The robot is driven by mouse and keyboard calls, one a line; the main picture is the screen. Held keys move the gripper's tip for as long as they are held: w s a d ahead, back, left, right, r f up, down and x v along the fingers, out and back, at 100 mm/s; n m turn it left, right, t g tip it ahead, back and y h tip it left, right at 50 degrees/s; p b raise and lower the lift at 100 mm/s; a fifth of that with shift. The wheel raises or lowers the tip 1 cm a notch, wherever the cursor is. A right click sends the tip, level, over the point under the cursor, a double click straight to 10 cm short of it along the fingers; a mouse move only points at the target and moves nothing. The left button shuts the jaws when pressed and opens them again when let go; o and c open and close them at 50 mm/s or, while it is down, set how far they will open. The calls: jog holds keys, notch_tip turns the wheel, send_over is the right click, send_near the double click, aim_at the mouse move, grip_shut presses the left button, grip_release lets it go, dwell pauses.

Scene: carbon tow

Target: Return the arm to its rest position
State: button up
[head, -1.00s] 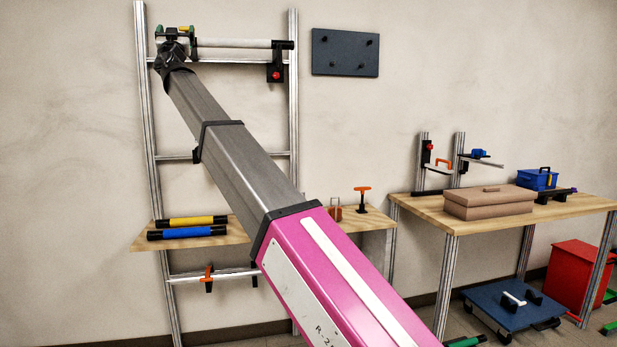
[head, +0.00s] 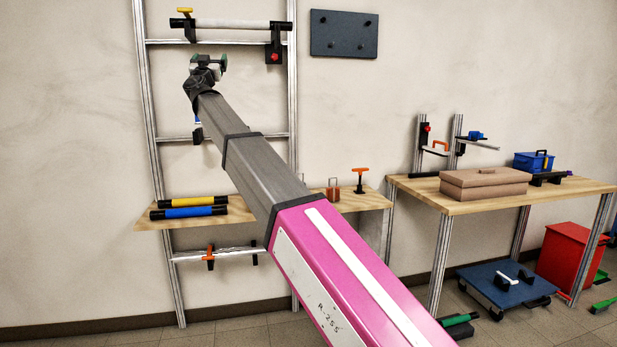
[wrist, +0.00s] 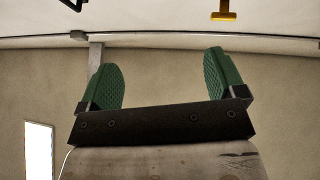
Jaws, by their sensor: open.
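My gripper (head: 209,64) is at the end of my long extended arm, in front of the metal rack, below its top bar. In the wrist view, its two green fingers (wrist: 168,80) stand wide apart with nothing between them. The arm reaches from the lower right of the head view up to the upper left. A white tube (head: 235,24) lies along the rack's top bar, apart from the gripper. A yellow-handled clamp (head: 185,12) shows at the tube's left end, and a yellow handle (wrist: 224,15) shows at the top of the wrist view.
A wooden shelf (head: 240,211) holds yellow (head: 193,201) and blue (head: 188,212) rolls below the arm. A workbench (head: 450,205) with a brown box (head: 484,184) stands at right. A blue dolly (head: 495,285) and a red bin (head: 570,258) are on the floor.

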jog(key=w+d+f+m+g+h, duration=0.1)
jog(key=w+d+f+g+h, duration=0.15)
jog(key=d+f, duration=0.95)
jog(key=w+d+f+m+g+h, duration=0.15)
jog(key=d+f+g, duration=0.4)
jog(key=f, duration=0.95)
jog(key=w+d+f+g+h, duration=0.2)
jog(key=d+f+h, duration=0.1)
jog(key=d+f, duration=0.95)
jog(key=s+d+f+g, duration=0.3)
jog(key=s+d+f, duration=0.25)
jog(key=f, duration=0.45)
jog(key=s+d+f+n+g+y, duration=0.1)
jog(key=s+d+f+g, duration=0.25)
jog(key=d+f, duration=0.45)
jog(key=s+d+f+g, duration=0.2)
jog(key=s+d+f, duration=0.3)
jog(key=f, duration=0.8)
jog(key=s+d+f+n+g+y, duration=0.1)
jog(key=s+d+f+g+y, duration=0.1)
jog(key=s+f, duration=0.5)
jog(key=s+d+f+n+g+y, duration=0.1)
jog(key=s+f, duration=0.6)
jog(key=s, duration=0.7)
jog(key=d+g+y, duration=0.1)
jog(key=g+y, duration=0.1)
jog(key=g, duration=0.1)
jog(key=shift+f+g+y, duration=0.3)
jog(key=shift+g, duration=0.05)
